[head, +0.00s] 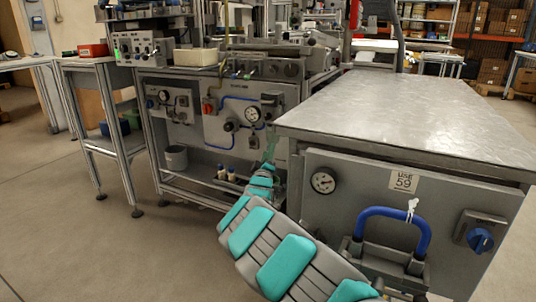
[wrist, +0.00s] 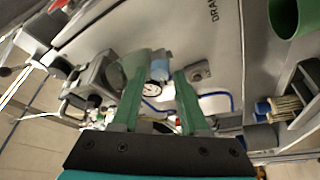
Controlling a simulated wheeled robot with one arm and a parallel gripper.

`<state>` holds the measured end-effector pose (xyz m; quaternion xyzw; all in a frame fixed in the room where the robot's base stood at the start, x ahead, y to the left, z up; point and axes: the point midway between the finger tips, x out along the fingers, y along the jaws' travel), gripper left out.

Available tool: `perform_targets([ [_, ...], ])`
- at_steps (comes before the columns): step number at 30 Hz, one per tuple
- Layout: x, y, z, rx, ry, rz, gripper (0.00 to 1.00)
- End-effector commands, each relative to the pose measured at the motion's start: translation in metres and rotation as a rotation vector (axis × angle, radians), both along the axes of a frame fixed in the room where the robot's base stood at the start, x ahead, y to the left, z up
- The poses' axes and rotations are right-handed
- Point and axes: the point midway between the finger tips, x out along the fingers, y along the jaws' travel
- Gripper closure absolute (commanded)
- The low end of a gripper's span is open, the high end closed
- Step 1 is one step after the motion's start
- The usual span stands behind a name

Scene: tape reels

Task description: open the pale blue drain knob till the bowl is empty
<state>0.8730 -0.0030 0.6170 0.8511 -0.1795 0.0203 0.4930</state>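The pale blue knob (wrist: 160,70) shows between the fingertips of my gripper (wrist: 160,74) in the wrist view. The two green fingers stand apart, one on each side of it. I cannot tell whether either finger touches it. In the head view my gripper (head: 269,148) is in front of the grey panel, below a grey fitting (head: 271,103); the knob cannot be made out there.
A pressure gauge (head: 252,114) with blue hose sits on the panel left of my gripper. A metal-topped cabinet (head: 410,115) with a blue handle (head: 393,222) stands close on the right. A grey bucket (head: 175,158) is on the lower shelf. Open floor lies at the left.

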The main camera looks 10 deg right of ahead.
Motion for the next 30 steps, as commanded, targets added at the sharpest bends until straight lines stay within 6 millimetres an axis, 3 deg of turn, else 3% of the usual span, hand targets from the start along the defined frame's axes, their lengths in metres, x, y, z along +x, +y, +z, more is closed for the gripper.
perform_targets([
  [1,-0.0001,0.0001,-0.0001,0.000,0.000,0.000,0.63],
  [11,0.0000,0.0002,-0.0002,0.000,0.001,0.001,1.00],
  [30,0.0003,0.0017,-0.0019,0.069,-0.049,0.001,1.00],
])
